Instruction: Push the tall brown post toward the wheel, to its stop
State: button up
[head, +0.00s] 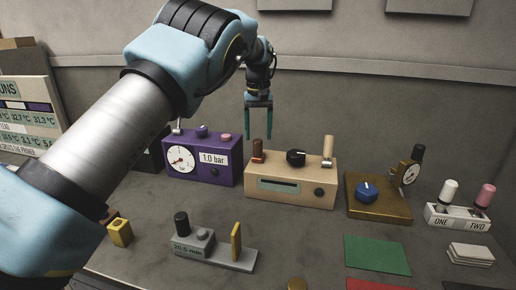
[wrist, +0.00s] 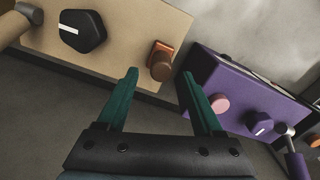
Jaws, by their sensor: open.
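The tan box (head: 290,187) carries a brown post (head: 257,150) on a copper-coloured base at its left end. A black faceted knob (head: 296,158) stands mid-top and a taller beige post (head: 328,149) at the right end. No part is clearly marked as a wheel. My gripper (head: 258,135) points down above the brown post, with its teal fingers open and empty. In the wrist view, the brown post (wrist: 161,66) shows between the fingertips (wrist: 160,74). I cannot tell whether it touches a finger.
A purple box (head: 205,172) with a gauge stands close left of the tan box. A brass plate (head: 378,207) with a blue knob and gauge stands right. A grey gauge block (head: 215,255) lies in front. Green (head: 377,255) and red mats lie front right.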

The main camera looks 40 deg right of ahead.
aim_at(258, 149)
notch_tip(258, 149, down, 6)
jog(key=shift+w+f+p, duration=0.1)
jog(key=shift+f+p, duration=0.15)
jog(key=shift+p, duration=0.5)
grip_shut()
dwell(1.0)
